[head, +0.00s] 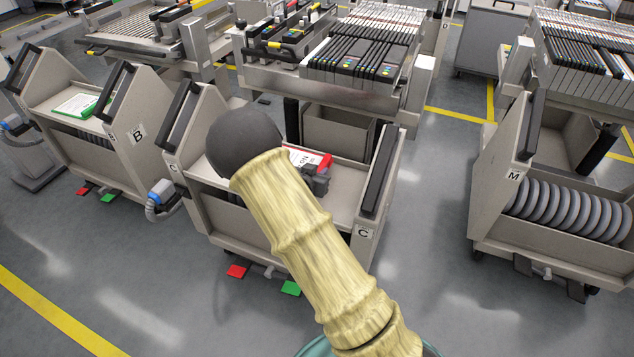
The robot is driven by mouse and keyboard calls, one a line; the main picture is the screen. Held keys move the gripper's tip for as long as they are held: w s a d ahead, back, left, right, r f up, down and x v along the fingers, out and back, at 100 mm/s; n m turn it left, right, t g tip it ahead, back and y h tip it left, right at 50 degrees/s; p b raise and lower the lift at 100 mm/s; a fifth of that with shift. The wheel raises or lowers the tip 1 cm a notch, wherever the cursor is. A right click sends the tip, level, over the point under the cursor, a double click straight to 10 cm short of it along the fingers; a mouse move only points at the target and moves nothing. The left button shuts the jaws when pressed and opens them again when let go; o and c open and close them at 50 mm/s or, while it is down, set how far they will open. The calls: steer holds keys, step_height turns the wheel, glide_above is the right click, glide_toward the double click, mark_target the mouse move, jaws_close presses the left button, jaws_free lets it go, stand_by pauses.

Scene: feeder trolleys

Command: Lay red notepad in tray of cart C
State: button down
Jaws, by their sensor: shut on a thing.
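Cart C (363,245) stands in the middle, with its letter on the side panels. Its upper tray (345,175) is a pale, shallow surface between two sides with black handles. The red notepad (326,161) shows a white face with dark print and a red edge; my arm hides its left part. My gripper (317,178) is small and dark at the notepad's near right edge, shut on it. The notepad is over the tray; I cannot tell whether it touches the tray floor.
Cart B (125,150) at left holds a green-edged pad (82,106). Cart M (510,190) at right holds several grey reels (565,212). Feeder racks (360,60) stand behind cart C. Grey floor is open between carts C and M.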

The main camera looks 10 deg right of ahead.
steer(key=shift+f+b, duration=0.75)
steer(key=shift+f, duration=1.1)
steer(key=shift+f, duration=0.1)
steer(key=c, duration=1.3)
jaws_free()
steer(key=shift+s+a+r, duration=0.25)
steer(key=shift+s+r, duration=0.05)
steer(key=p+v, duration=0.3)
steer(key=v, duration=0.8)
steer(key=shift+s, duration=0.1)
